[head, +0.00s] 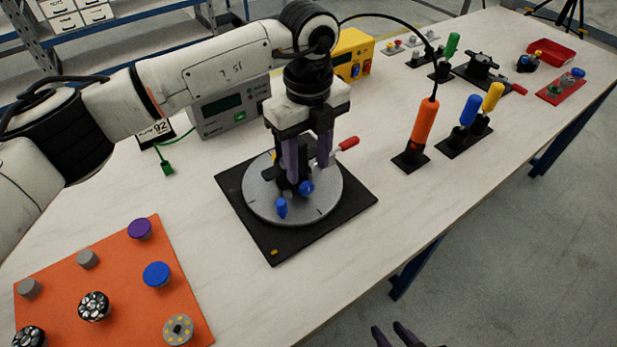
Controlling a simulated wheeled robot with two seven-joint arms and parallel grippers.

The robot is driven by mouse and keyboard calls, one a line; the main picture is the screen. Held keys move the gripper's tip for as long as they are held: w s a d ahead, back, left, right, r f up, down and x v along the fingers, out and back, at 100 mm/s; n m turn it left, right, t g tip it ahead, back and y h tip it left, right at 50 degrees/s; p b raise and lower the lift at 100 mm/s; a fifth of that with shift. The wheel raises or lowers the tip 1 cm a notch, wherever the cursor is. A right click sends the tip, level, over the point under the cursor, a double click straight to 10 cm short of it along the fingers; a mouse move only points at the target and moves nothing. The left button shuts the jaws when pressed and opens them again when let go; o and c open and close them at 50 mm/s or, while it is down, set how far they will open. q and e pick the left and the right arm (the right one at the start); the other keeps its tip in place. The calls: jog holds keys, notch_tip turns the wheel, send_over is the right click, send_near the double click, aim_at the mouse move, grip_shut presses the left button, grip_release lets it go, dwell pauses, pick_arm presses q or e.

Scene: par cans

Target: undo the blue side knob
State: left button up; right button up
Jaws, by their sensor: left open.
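A round grey turntable (255,205) sits on a black square base plate (340,210) in the middle of the table. A small dark fixture stands at its centre, mostly hidden by my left gripper. One blue knob (306,188) shows low at the fixture, by the fingertips. A second blue knob (281,208) stands nearer the turntable's front edge. I cannot tell which is the side knob. My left gripper (303,178) points down over the fixture, jaws open; contact with the knob cannot be made out. My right gripper (394,336) is at the bottom edge, fingers apart and empty, off the table.
A red-handled lever (347,144) sticks out right of my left gripper. An orange board (120,268) with several knobs lies front left. An orange handle (424,121) with a black cable, and blue (470,109) and yellow handles, stand right. Grey and yellow boxes are behind.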

aim_at(308, 186)
pick_arm(q)
notch_tip(308, 186, down, 7)
jog(key=shift+r+p, duration=0.2)
jog(key=shift+p, duration=0.1)
jog(key=shift+c, duration=0.3)
jog(key=c, duration=1)
